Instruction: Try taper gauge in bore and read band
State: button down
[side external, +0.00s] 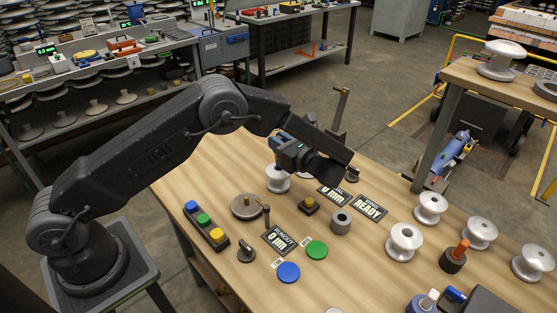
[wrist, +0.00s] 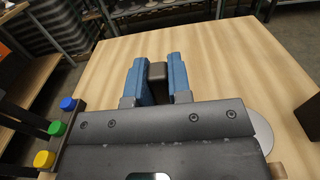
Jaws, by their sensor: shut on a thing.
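In the wrist view my gripper (wrist: 156,66) has its blue fingers on either side of a dark block (wrist: 157,73) and is shut on it. I cannot tell whether this is the taper gauge. In the side view my gripper (side external: 284,138) is above the back part of the table, near a white insulator (side external: 278,184); its held thing is not clear there. A grey cylinder with a dark bore (side external: 341,224) stands on the table. An orange-topped piece (side external: 460,246) stands upright in a dark holder (side external: 452,262) at right.
Several white spools, including one (side external: 404,242), stand at right. Small displays read RUNOUT 0 µm (side external: 280,241) and READY (side external: 369,207). Green (side external: 316,249) and blue (side external: 288,272) discs lie in front. A button strip (side external: 207,226) is at left. A post (side external: 339,112) rises behind my gripper.

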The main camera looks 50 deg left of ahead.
jog(key=shift+r, duration=2.7)
jog(key=shift+r+m+t, duration=0.35)
jog(key=shift+m+t, duration=0.15)
jog(key=shift+t, duration=0.3)
jog(key=s+d+m+t+h, duration=0.5)
jog(key=d+m+t+h, duration=0.2)
jog(key=m+t+h, duration=0.75)
jog(key=w+a+y, duration=0.1)
jog(key=a, duration=0.1)
jog(key=w+a+r+n, duration=0.1)
jog(key=w+a, duration=0.1)
jog(key=w+a+t+y, duration=0.1)
jog(key=w+a, duration=0.1)
jog(key=a, duration=0.1)
jog(key=shift+r+n+y, duration=0.25)
jog(key=shift+r+y, duration=0.1)
jog(key=shift+r, duration=0.05)
jog(key=shift+f, duration=0.1)
